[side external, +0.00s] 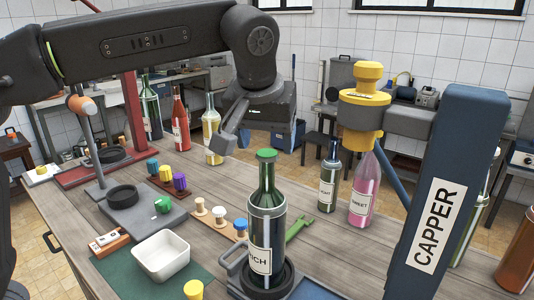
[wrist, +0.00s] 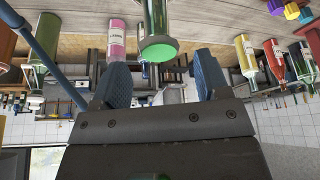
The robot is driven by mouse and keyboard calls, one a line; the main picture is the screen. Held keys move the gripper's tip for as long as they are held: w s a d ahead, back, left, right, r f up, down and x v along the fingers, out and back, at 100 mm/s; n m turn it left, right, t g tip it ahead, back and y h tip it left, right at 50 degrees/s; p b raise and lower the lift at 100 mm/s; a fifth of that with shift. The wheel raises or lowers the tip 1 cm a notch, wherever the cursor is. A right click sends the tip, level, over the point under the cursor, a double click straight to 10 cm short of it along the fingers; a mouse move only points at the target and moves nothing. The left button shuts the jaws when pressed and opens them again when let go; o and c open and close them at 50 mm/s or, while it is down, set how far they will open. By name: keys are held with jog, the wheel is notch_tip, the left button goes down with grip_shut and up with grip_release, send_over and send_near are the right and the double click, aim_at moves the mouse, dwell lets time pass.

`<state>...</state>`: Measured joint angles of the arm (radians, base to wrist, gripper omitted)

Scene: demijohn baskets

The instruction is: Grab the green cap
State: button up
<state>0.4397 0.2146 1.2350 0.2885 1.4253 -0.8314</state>
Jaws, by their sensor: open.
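A green cap (side external: 162,204) lies on a grey plate (side external: 140,222) at the left of the bench. Another green top (side external: 267,154) is on the mouth of the tall dark-green bottle (side external: 266,215), whose label ends in "ICH". The bottle stands upright in a black ring (side external: 286,284). My gripper (side external: 224,145) is open and empty, above the bench, up and left of the bottle's top. In the upside-down wrist view, a round green top (wrist: 158,50) shows beyond and between the open fingers (wrist: 160,78), with no contact visible.
The capper column (side external: 440,190) with its yellow head (side external: 364,110) stands right. Pink (side external: 362,190) and dark (side external: 329,180) bottles stand behind. Coloured stoppers (side external: 168,175), a white bowl (side external: 160,256), a green wrench (side external: 298,228) and a yellow cap (side external: 194,290) lie on the bench.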

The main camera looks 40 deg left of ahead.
jog(key=shift+x, duration=0.8)
jog(key=shift+c, duration=0.3)
jog(key=c, duration=0.9)
